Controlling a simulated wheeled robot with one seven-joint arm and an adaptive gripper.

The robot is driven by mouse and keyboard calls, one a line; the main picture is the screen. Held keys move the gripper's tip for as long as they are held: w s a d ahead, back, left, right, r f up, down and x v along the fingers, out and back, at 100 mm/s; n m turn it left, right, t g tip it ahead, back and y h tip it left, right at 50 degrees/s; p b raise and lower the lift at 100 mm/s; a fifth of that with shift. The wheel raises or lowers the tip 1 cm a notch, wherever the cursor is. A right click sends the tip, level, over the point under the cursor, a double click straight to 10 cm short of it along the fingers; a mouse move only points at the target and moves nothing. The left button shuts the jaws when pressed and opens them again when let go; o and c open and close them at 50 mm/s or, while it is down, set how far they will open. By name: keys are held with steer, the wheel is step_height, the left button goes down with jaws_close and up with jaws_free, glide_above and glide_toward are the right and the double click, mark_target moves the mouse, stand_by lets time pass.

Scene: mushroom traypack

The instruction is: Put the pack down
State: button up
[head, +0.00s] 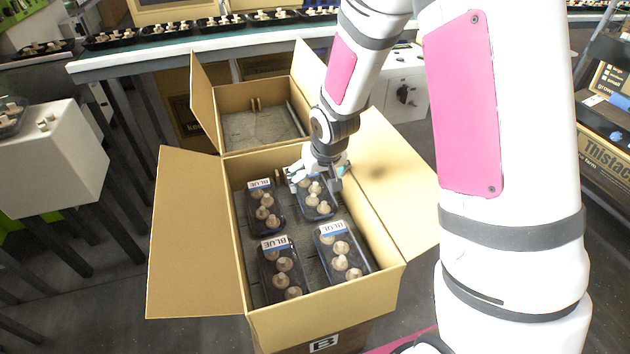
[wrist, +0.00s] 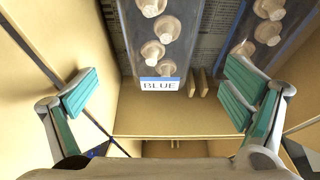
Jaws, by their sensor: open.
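My gripper (head: 318,176) is open inside the far right part of the open cardboard box (head: 348,301). A mushroom pack (head: 317,205) with a dark tray lies on the box floor just below and in front of it. In the wrist view a pack with a BLUE label (wrist: 160,84) lies between and beyond the open fingers (wrist: 160,105), which hold nothing. Three more BLUE-labelled packs lie in the box: far left (head: 264,215), near left (head: 281,275) and near right (head: 342,250). Part of the far right pack is hidden by my gripper.
The box's flaps (head: 190,235) stand open, and its walls are close around my gripper. A second open box (head: 250,128) is behind it. A long table (head: 210,44) with several mushroom packs runs across the back. A white block (head: 50,165) stands at left.

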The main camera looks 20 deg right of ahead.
steer(key=s+d+r+g+h+p, duration=0.1)
steer(key=s+d+r+g, duration=0.1)
steer(key=s+r, duration=1.5)
steer(key=s+a+r+g, duration=0.1)
steer(key=s+r, duration=0.2)
steer(key=s, duration=0.8)
steer(key=s+a+r+g+y, duration=0.1)
steer(key=s+r, duration=0.3)
steer(key=s, duration=0.6)
steer(key=shift+s+a, duration=0.15)
steer(key=shift+s, duration=0.2)
step_height(320, 180, up, 28)
steer(key=t+p, duration=0.3)
steer(key=p, duration=2.2)
steer(key=shift+d+f+t+p, duration=0.25)
steer(key=shift+d+t+p, duration=0.05)
steer(key=shift+p, duration=0.1)
